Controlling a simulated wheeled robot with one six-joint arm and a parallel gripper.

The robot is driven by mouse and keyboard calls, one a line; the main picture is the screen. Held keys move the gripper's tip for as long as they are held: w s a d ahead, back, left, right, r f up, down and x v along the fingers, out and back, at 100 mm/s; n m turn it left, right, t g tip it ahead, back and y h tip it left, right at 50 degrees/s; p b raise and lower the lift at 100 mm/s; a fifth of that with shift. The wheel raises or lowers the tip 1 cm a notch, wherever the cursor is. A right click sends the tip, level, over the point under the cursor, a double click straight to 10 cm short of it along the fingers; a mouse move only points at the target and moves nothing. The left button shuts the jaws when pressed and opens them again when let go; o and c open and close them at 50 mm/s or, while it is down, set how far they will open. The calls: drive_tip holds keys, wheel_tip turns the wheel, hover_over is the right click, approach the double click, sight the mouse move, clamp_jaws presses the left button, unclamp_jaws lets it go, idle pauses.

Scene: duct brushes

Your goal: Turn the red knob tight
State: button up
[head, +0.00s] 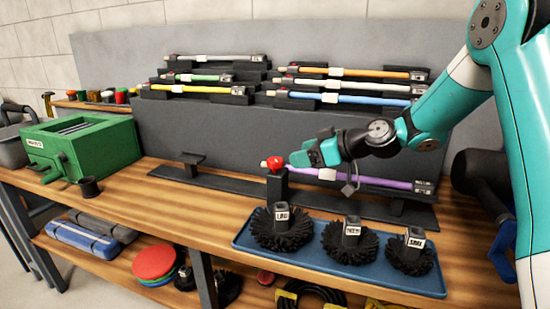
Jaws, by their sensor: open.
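The red knob (275,163) sits on a dark upright block at the left end of a purple rod (375,180), in the middle of the bench. A small pale patch shows on the knob's left side. My gripper (296,158) comes in from the right, with its teal end just beside the knob. Its jaws are open. In this view I cannot tell whether a finger touches the knob or how the fingers lie around it. Part of the purple rod is hidden behind my gripper.
Several coloured rods (345,86) with red knobs rest on the rack behind. A blue tray (240,241) with three labelled black brushes (352,242) stands in front. The wooden bench (165,212) is clear left of the tray.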

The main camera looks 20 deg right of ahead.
sight(276, 160)
drive_tip(key=x, duration=0.8)
drive_tip(key=shift+w+a+f+p, duration=0.15)
drive_tip(key=shift+w+a+p, duration=0.1)
drive_tip(key=shift+p, duration=0.15)
drive_tip(key=shift+s, duration=0.1)
drive_tip(key=c, duration=0.9)
drive_tip(key=shift+o, duration=0.2)
drive_tip(key=shift+a+m+t+h+b, duration=0.1)
drive_tip(key=shift+m+t+h+b, duration=0.5)
drive_tip(key=shift+m+h, duration=0.2)
drive_tip(key=m+t+h, duration=0.2)
drive_tip(key=m, duration=0.1)
drive_tip(key=shift+h+p, duration=0.35)
drive_tip(key=shift+h, duration=0.05)
